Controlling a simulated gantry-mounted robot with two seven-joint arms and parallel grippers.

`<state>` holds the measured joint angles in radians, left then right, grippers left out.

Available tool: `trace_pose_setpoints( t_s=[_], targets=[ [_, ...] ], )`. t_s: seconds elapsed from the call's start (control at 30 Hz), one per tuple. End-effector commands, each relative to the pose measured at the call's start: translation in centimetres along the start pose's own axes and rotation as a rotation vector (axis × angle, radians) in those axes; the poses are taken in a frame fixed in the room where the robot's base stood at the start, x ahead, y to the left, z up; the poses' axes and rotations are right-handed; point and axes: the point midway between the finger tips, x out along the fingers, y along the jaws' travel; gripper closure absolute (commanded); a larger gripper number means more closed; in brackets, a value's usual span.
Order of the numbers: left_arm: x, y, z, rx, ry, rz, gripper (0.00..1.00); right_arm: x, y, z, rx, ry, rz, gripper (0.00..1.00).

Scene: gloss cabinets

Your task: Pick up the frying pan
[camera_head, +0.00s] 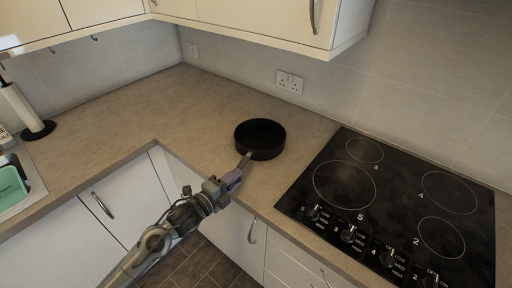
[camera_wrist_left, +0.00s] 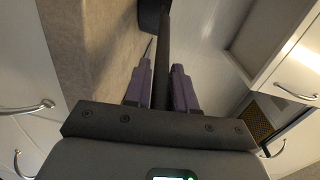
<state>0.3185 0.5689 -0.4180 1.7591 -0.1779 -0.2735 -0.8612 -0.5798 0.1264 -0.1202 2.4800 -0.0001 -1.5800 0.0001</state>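The black frying pan (camera_head: 260,138) sits flat on the beige counter, left of the hob. Its handle points toward the front edge. My left gripper (camera_head: 241,168) reaches in over the counter's front edge at the handle. In the left wrist view, the dark handle (camera_wrist_left: 163,45) runs between the two purple fingers of my left gripper (camera_wrist_left: 160,72). The fingers stand close along both sides and appear shut on it. Part of the pan's body (camera_wrist_left: 150,15) shows at the top. My right gripper is not in view.
The black hob (camera_head: 400,195) lies right of the pan, with knobs along its front. Wall cabinets (camera_head: 270,20) hang above the back. A paper towel holder (camera_head: 38,129) and a sink with a green tub (camera_head: 12,186) are at the left. The counter left of the pan is clear.

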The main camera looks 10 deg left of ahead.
Motion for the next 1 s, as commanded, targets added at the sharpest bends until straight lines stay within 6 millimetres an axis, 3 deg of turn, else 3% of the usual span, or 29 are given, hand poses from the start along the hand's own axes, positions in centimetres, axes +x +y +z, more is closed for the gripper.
trace_pose_setpoints(
  t_s=[0.03,0.17,1.0],
  targets=[
    [-0.01,0.01,0.01,0.000,0.000,0.000,0.83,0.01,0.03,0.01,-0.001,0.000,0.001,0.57],
    [-0.02,0.01,0.01,0.000,0.000,0.000,1.00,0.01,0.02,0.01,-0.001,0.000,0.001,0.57],
    [-0.03,-0.01,0.04,0.000,-0.001,0.000,1.00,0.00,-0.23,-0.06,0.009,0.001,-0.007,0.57]
  ],
)
